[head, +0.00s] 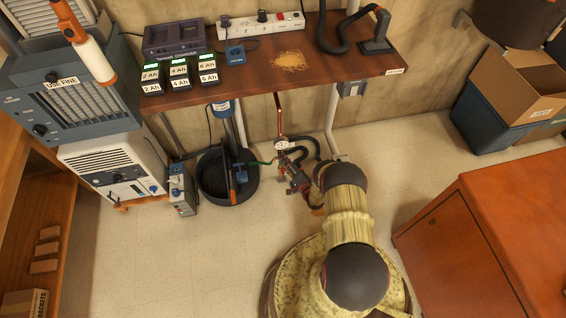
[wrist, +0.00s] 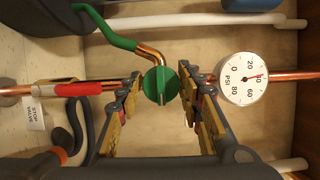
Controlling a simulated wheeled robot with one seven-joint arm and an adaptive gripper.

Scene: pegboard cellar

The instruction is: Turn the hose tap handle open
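The hose tap handle is a round green knob (wrist: 160,85) with a raised bar across its face, standing near upright in the wrist view. A copper spout with a green hose (wrist: 118,41) on it runs up and left from the tap. My gripper (wrist: 160,100) is open, with one finger on each side of the knob and a gap showing on both sides. In the head view my gripper (head: 296,178) is low in front of the wall, below the bench. The green hose (head: 263,163) shows to its left; the knob itself is hidden there.
A PSI gauge (wrist: 243,80) sits right of the tap, its needle near mid-scale. A red lever (wrist: 78,89) and a "STOP VALVE" tag (wrist: 34,113) are on the pipe at left. A black tub (head: 215,190) stands left of my arm, under the wooden bench (head: 330,75). An orange cabinet (head: 490,235) is at right.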

